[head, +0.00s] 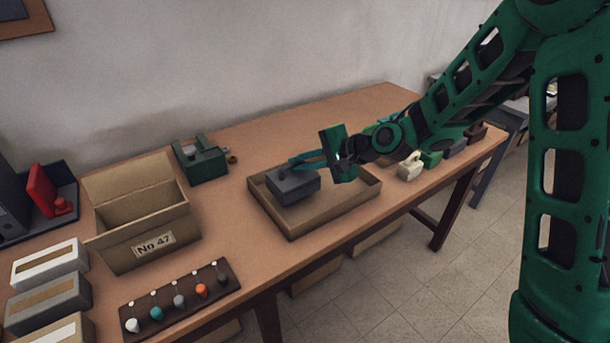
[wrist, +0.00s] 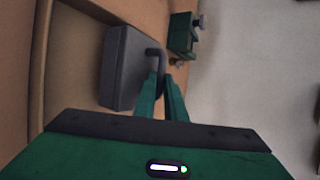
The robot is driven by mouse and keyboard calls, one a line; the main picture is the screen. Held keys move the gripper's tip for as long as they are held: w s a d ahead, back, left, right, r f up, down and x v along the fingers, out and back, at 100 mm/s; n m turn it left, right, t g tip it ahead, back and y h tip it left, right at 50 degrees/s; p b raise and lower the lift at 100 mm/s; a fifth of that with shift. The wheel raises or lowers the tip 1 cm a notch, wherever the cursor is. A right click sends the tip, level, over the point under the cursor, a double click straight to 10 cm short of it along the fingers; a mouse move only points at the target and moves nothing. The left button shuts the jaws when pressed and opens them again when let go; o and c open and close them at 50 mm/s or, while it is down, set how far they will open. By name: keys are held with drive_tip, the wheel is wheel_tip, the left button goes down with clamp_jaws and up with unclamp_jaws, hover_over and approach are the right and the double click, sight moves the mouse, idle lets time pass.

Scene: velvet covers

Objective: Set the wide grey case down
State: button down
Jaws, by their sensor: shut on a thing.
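The wide grey case (head: 295,187) is a dark grey box with a handle on top. In the head view it is inside the shallow brown tray (head: 337,211), toward the tray's left and back part. In the wrist view the case (wrist: 124,70) is left of the fingers, and its curved handle reaches to the fingertips. My gripper (head: 292,161) is shut on the handle from the right. In the wrist view the fingertips (wrist: 163,76) meet at the handle. I cannot tell whether the case's underside touches the tray floor.
An open box marked No 47 (head: 145,238) stands left of the tray. A green device (head: 201,160) is behind it. A dark board with coloured tags (head: 180,298) lies in front. Several small cases, including a cream one (head: 410,166), stand right of the tray. The table behind the tray is clear.

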sight(302, 175)
drive_tip(key=shift+f, duration=2)
drive_tip(key=c, duration=1.8)
unclamp_jaws()
drive_tip(key=shift+f, duration=0.1)
drive_tip(key=v, duration=1.2)
drive_tip(key=shift+r, duration=0.2)
